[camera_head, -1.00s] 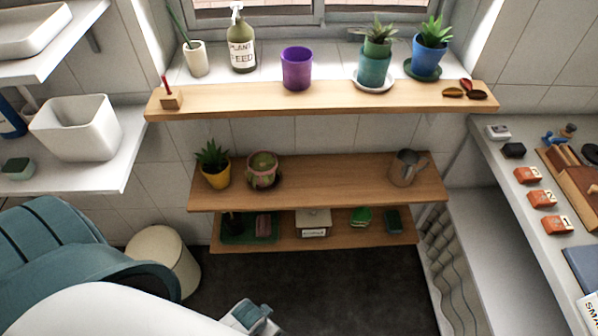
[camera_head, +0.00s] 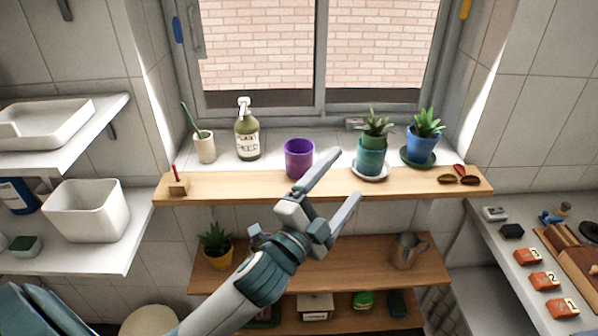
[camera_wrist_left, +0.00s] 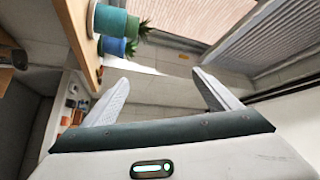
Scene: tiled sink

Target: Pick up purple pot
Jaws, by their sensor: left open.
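My right gripper is not in view.
The top shelf board (camera_head: 225,186) and the lower shelf (camera_head: 345,262) jut out beneath.

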